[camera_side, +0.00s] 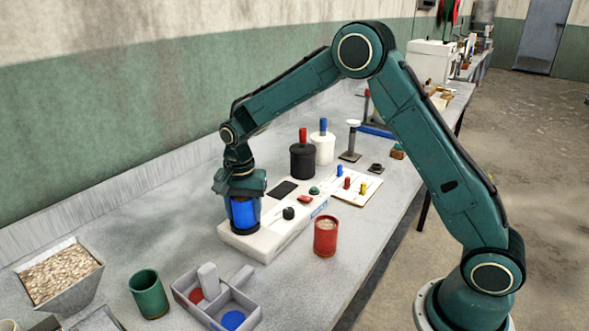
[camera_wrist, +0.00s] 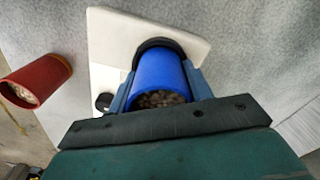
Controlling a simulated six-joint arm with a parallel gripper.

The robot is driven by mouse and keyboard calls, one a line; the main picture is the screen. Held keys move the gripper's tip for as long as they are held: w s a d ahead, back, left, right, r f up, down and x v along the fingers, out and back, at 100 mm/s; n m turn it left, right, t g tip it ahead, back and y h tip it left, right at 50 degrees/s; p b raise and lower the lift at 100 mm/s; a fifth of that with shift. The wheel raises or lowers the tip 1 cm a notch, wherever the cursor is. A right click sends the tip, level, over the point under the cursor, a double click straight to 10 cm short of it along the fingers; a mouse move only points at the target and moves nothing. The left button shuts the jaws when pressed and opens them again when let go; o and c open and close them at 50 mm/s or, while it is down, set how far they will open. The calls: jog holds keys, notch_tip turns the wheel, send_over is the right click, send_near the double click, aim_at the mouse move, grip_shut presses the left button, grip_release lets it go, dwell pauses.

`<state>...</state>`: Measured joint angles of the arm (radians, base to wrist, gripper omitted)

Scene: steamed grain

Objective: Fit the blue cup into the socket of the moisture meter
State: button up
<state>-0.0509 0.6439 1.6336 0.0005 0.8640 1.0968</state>
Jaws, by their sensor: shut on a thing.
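The blue cup (camera_side: 243,213) is upright at the left end of the white moisture meter (camera_side: 268,240). The black ring of the socket (camera_wrist: 165,43) shows around the far side of the cup's lower end. The cup's base is at or in the ring; how deep it sits is hidden.
A red cup with grain (camera_side: 325,237) stands right of the meter. A green cup (camera_side: 148,294), a grain bin (camera_side: 88,272) and a divided grey tray (camera_side: 187,287) are in front. Black and white jars (camera_side: 302,160) and a white board with pegs (camera_side: 357,192) stand behind.

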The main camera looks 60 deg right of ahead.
jog(key=o, duration=1.5)
jog(key=shift+c, duration=0.2)
jog(key=shift+r, duration=0.1)
jog(key=shift+r, duration=3.45)
